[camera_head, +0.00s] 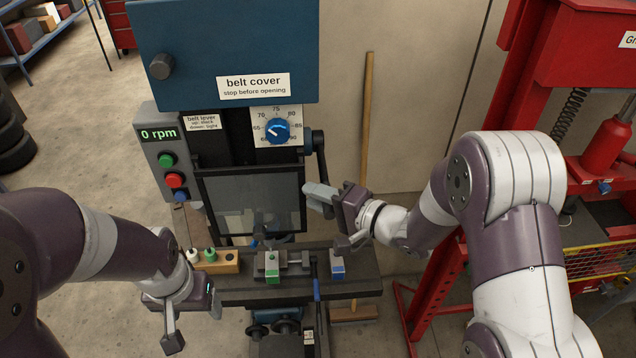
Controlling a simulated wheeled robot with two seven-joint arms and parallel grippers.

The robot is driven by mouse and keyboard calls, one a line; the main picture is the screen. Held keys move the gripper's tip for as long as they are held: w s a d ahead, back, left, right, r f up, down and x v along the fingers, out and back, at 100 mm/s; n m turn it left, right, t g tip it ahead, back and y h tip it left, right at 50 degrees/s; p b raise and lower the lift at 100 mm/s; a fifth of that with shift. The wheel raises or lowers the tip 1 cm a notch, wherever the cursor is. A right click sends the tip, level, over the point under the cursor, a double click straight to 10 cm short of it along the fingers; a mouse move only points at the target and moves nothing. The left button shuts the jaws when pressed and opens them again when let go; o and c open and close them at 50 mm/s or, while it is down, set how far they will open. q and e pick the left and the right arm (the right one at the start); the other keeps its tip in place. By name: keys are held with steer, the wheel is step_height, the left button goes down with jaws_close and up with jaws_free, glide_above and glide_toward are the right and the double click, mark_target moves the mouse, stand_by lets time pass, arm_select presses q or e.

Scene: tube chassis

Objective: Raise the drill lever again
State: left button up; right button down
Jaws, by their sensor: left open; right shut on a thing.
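The drill lever (319,146) is a black arm on the right side of the drill press head, hanging down from its hub. My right gripper (328,192) is at the lower end of the lever and shut on it; the fingers hide the grip itself. My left gripper (193,322) is open and empty, low in front of the drill table's left end, apart from the lever. The drill's display (159,134) reads 0 rpm.
A dark see-through guard (250,203) hangs below the head. A vise with green parts (272,265) and a wooden block (227,264) with small bottles are on the drill table. A broom handle (367,110) stands behind; a red press frame (455,240) is at right.

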arm_select(q)
steer(key=shift+r, duration=0.6)
arm_select(e)
steer(key=shift+w+r, duration=0.1)
steer(key=shift+r, duration=0.25)
steer(key=c, duration=1.2)
jaws_free()
steer(key=shift+c, duration=0.2)
steer(key=shift+f, duration=0.1)
arm_select(q)
steer(key=shift+d, duration=0.1)
arm_select(e)
steer(key=shift+d, duration=0.1)
arm_select(q)
step_height(320, 180, down, 3)
steer(key=b, duration=0.2)
steer(key=shift+f+b, duration=0.1)
steer(key=shift+b, duration=0.25)
arm_select(e)
steer(key=v, duration=1.2)
steer(key=shift+d, duration=0.2)
steer(key=shift+c, duration=0.4)
